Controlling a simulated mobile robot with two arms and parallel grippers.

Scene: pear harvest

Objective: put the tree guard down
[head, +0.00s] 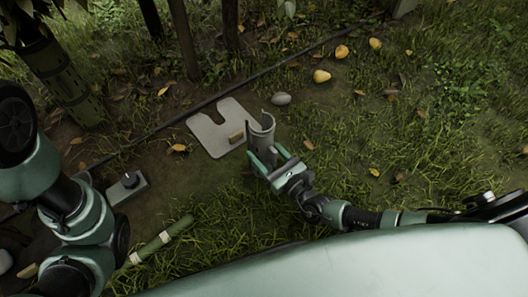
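The tree guard (262,132) is a grey, open-sided tube, standing roughly upright near the middle of the head view. My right gripper (266,156) has its fingers on both sides of the tube's lower part and appears shut on it. The tube is at the right edge of a flat pale mat (207,138) with a notch in it. I cannot tell whether the tube's lower end touches the ground, as the gripper hides it. My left arm shows at the left edge, but its gripper is out of view.
A grey stone (281,99) and yellow pears (321,76) lie beyond. A green banded tube (163,241) and a grey block with a knob (128,184) lie at left. A trunk with a dark sleeve (62,75) stands upper left. Grass at right is open.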

